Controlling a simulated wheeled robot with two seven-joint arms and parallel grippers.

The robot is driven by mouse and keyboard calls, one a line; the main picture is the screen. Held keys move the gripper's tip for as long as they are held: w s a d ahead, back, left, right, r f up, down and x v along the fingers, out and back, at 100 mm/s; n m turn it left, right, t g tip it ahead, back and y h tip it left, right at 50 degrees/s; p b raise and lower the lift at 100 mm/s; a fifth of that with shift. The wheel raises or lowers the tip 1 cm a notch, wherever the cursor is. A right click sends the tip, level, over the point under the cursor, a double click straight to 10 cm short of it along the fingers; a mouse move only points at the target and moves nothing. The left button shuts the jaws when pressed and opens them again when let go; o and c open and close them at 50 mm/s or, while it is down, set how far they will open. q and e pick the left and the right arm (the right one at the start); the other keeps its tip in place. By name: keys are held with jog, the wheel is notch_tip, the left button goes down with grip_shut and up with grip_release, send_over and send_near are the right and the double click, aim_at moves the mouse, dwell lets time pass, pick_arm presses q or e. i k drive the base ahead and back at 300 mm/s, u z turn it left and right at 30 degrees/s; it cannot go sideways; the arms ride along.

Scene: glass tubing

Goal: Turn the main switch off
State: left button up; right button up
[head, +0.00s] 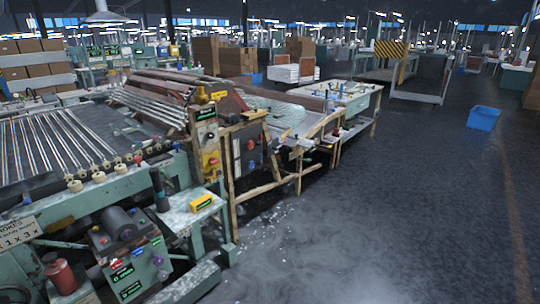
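A yellow panel (211,162) with dark round parts and a red spot stands at the end of the glass tubing machine, left of centre. Beside it to the right is a dark grey cabinet (247,148) with small red and light-coloured controls on its front. I cannot tell which control is the main switch, nor its position. A grey-green control box (130,262) with red, green and blue labelled parts sits low at the front left. Neither of my grippers is in view.
The roller bed with glass tubes (55,145) fills the left. A wooden frame (265,188) stands around the dark cabinet. Pale debris (275,222) lies on the floor before it. A blue bin (483,118) stands at right. The floor at centre right is open.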

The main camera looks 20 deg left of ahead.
aim_at(212, 161)
jog(key=z, duration=0.05)
jog(key=i, duration=1.75)
jog(key=u, duration=0.45)
